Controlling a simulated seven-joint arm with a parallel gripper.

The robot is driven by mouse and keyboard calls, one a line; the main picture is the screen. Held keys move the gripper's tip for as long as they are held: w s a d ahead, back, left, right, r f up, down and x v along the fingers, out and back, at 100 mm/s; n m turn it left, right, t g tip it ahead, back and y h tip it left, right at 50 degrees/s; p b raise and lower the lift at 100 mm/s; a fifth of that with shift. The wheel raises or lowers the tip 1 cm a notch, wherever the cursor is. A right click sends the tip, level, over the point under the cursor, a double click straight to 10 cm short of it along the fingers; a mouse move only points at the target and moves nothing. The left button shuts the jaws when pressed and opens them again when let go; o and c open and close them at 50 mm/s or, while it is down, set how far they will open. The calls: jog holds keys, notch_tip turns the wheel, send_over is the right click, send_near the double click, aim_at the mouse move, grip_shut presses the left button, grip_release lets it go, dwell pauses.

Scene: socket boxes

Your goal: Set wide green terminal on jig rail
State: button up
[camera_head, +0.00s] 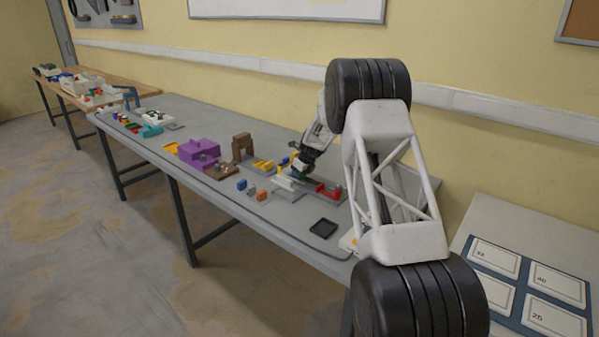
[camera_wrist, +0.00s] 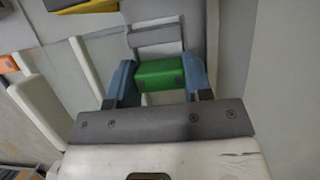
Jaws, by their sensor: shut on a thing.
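The wide green terminal (camera_wrist: 160,73) is a plain green block between the two blue fingers of my gripper (camera_wrist: 158,78) in the wrist view. The fingers press on its left and right ends. In the head view my gripper (camera_head: 301,168) is low over the light grey jig (camera_head: 286,184), and the green there is tiny and mostly hidden. In the wrist view a grey rail-like piece (camera_wrist: 155,38) lies just beyond the terminal. I cannot tell whether the terminal touches it.
A red piece (camera_head: 329,192) lies right of my gripper, and yellow pieces (camera_head: 262,164) to the left. Small blue (camera_head: 241,185) and orange (camera_head: 262,195) blocks sit in front. A black tray (camera_head: 323,228) is near the table's front edge. A purple block (camera_head: 198,151) stands farther left.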

jog(key=shift+s+f, duration=0.15)
jog(key=shift+f, duration=0.45)
jog(key=shift+s+f, duration=0.15)
jog(key=shift+f, duration=0.4)
dwell(1.0)
jog(key=o, duration=0.9)
jog(key=shift+c, duration=0.2)
jog(key=shift+a, duration=0.1)
jog(key=shift+c, duration=1.2)
jog(key=shift+o, duration=1.3)
jog(key=shift+r, duration=0.9)
jog(key=shift+w+r, duration=0.15)
jog(key=shift+r, duration=1.25)
jog(key=shift+w+r, duration=0.1)
jog(key=shift+r, duration=1.75)
